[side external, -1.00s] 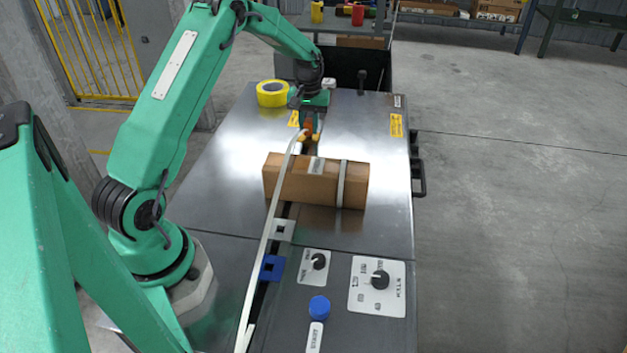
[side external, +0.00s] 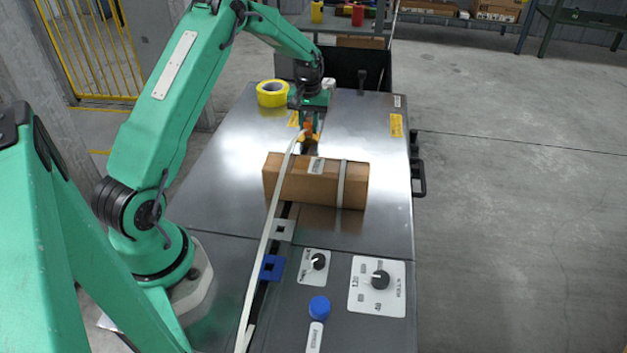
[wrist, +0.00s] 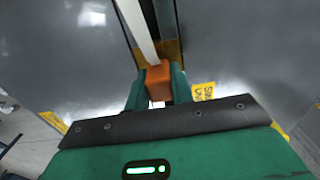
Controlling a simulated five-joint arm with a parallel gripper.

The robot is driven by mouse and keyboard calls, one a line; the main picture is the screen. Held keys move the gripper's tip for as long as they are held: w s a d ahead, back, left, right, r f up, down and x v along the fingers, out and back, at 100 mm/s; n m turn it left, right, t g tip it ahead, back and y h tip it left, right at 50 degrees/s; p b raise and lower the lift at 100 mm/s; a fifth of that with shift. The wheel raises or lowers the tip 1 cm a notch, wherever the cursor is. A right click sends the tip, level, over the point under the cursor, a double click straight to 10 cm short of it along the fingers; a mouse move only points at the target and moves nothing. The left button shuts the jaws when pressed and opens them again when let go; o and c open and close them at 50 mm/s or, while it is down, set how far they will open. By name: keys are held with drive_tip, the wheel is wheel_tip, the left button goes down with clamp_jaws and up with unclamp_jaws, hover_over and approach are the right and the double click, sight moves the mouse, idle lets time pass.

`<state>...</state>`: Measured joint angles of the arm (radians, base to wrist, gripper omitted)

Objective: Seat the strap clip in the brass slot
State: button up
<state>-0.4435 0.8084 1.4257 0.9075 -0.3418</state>
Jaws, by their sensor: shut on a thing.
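The orange strap clip (wrist: 158,82) is between the green jaws of my gripper (wrist: 156,92) in the wrist view, with the white strap (wrist: 138,28) running away from it. My gripper is shut on the clip. The brass slot (wrist: 174,50) shows just beyond the clip, partly hidden by it. In the side view my gripper (side external: 308,122) is low over the far part of the bench, and the clip (side external: 309,129) is at the brass piece. I cannot tell whether the clip is in the slot or only against it.
A brown carton (side external: 320,182) with a pale band lies across the bench channel, in front of my gripper. A yellow tape roll (side external: 272,94) sits at the far left. A blue square guide (side external: 272,268), dials and a blue knob (side external: 319,306) are nearer. The right bench top is clear.

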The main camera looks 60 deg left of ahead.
sight(309, 120)
drive_tip(key=shift+f, duration=0.45)
idle(0.5)
drive_tip(key=o, duration=1)
wheel_tip(309, 120, up, 8)
drive_tip(key=shift+f, duration=0.25)
drive_tip(key=shift+r, duration=0.2)
